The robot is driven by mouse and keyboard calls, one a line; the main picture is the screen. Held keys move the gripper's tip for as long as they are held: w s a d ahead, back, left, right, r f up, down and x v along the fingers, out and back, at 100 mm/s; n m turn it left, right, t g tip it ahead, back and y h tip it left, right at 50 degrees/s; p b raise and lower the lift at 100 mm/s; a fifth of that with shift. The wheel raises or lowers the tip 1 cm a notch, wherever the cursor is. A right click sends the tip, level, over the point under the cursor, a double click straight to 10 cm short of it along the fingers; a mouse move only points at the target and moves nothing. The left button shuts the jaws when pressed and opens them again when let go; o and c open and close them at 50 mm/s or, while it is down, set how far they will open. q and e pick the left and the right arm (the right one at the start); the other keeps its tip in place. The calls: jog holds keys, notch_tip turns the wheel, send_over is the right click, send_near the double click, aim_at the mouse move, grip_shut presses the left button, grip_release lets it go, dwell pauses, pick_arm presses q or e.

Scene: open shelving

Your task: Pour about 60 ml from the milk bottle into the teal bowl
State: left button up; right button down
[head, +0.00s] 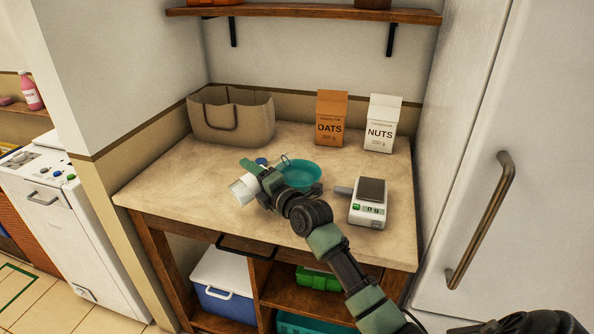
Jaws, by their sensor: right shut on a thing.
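The teal bowl (309,172) stands on the countertop, partly hidden by my right arm. My right gripper (256,179) is to the left of the bowl, shut on a white bottle (241,191), which looks like the milk bottle. The bottle appears tilted, its visible white end pointing left, away from the bowl. The gripper hides much of it, and I cannot see its mouth or any liquid. A small blue thing (262,161) shows just behind the gripper; I cannot tell whether it is a cap. My left gripper is not in view.
An oats box (331,119) and a nuts box (382,124) stand behind. A tan bag (230,118) is at the back left. The counter (180,185) is clear at left; a shelf (305,12) hangs above.

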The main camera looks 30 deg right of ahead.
jog(key=shift+d+r+m, duration=0.2)
jog(key=shift+d+m, duration=0.15)
jog(key=shift+m, duration=0.25)
jog(key=shift+w+r, duration=0.1)
jog(key=shift+a+m, duration=0.45)
jog(key=shift+m, duration=0.05)
dwell(0.3)
jog(key=shift+d+r+m+p, duration=0.1)
jog(key=shift+r+m+p, duration=0.4)
jog(key=shift+p, duration=0.1)
dwell(1.2)
jog(key=shift+f+n+b, duration=0.6)
jog(key=shift+f+b, duration=0.25)
jog(key=shift+a+r+n, duration=0.1)
jog(key=shift+a+n, duration=0.1)
jog(key=shift+n, duration=0.6)
jog(key=shift+a+f+n, duration=0.3)
jog(key=shift+a+n, duration=0.25)
jog(key=shift+n, duration=0.05)
jog(key=shift+d+f+n, duration=0.1)
jog(key=shift+n, duration=0.2)
jog(key=shift+f+b, duration=0.1)
jog(key=shift+b, duration=0.25)
